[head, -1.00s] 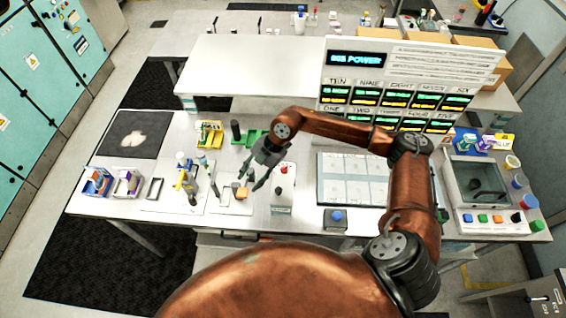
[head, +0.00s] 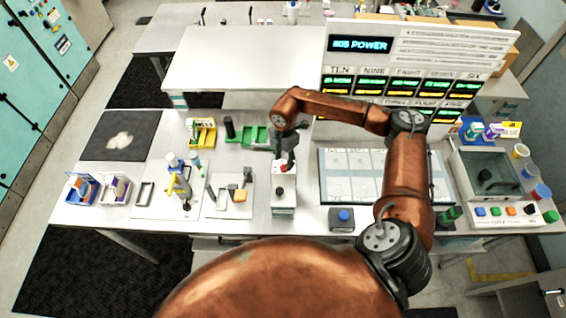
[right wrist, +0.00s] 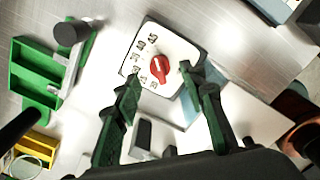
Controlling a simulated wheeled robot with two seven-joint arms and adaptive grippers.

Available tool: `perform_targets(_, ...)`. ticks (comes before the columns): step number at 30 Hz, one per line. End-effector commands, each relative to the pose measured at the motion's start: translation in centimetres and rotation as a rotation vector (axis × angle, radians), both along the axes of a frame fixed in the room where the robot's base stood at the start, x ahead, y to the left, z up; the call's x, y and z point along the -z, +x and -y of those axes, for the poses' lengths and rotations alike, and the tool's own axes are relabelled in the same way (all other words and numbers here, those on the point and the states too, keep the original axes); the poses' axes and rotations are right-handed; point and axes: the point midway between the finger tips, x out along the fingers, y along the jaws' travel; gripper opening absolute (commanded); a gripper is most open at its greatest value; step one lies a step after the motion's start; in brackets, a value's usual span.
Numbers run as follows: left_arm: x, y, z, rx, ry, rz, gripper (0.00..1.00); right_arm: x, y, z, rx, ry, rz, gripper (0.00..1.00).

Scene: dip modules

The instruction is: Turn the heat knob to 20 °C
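In the head view the panel is the top of a white box unit (head: 284,207) on the bench. My left gripper is not in view.
A green tray (head: 247,138) with a dark cylinder is behind and left of the unit. A white mat (head: 215,208) with small tools lies to the left. A blue button box (head: 341,219) and a flat panelled case (head: 335,180) are to the right.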

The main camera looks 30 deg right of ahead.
Motion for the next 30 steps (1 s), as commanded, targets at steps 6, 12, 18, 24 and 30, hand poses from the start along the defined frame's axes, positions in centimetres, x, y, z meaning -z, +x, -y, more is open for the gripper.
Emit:
perform_targets(6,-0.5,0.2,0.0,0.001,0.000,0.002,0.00,2.4,0.0,-0.1,-0.001,0.001,-0.002,0.38)
perform_targets(12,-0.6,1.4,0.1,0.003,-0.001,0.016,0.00,3.0,0.1,-0.2,-0.004,0.001,0.001,0.38)
perform_targets(18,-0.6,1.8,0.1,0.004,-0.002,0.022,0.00,3.0,0.1,-0.3,-0.005,0.001,0.000,0.35)
perform_targets(24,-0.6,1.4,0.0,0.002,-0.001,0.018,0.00,2.9,0.1,-0.3,-0.006,0.001,0.000,0.21)
perform_targets(30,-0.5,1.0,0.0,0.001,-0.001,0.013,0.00,2.9,0.1,-0.3,-0.006,0.001,0.000,0.07)
